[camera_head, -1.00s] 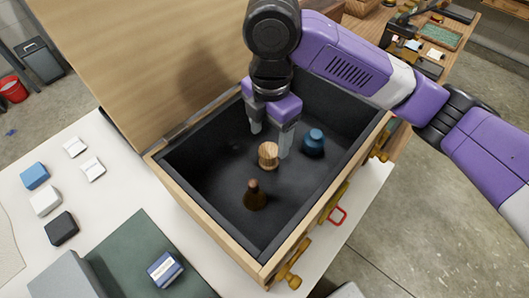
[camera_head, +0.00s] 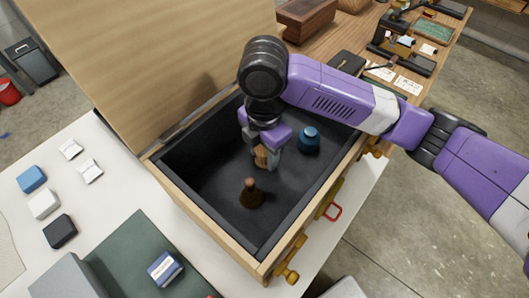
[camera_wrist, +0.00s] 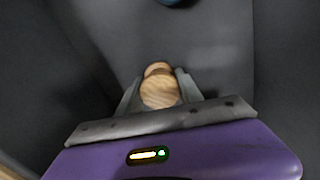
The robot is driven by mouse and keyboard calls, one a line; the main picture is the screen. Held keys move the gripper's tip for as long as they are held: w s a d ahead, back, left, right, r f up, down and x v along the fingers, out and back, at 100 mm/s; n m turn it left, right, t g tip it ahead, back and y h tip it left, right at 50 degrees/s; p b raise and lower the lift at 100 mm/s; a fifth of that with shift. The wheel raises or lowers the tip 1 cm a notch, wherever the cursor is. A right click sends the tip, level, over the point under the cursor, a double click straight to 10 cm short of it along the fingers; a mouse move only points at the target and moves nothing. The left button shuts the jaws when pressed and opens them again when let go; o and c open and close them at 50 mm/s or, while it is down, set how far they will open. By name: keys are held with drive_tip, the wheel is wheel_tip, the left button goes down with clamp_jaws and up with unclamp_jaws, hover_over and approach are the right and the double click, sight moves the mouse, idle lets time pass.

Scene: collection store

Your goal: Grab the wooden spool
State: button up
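The wooden spool (camera_head: 261,157) stands on the dark floor of the open wooden box (camera_head: 210,235). My gripper (camera_head: 262,152) is down inside the box with its fingers on either side of the spool. In the wrist view, the spool (camera_wrist: 160,90) sits between the two grey fingers (camera_wrist: 160,88), its round pale end facing the camera. The fingers look open, with narrow gaps beside the spool; contact is hard to judge. In the head view, my gripper partly hides the spool.
A brown bottle-shaped object (camera_head: 251,194) stands in front of the spool, and a blue jar (camera_head: 309,140) stands to its right. The box walls surround them closely. The raised lid (camera_head: 155,60) stands behind. Small blocks lie on the white table (camera_head: 100,200) at left.

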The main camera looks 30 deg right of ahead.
drive_tip(key=c, duration=0.7)
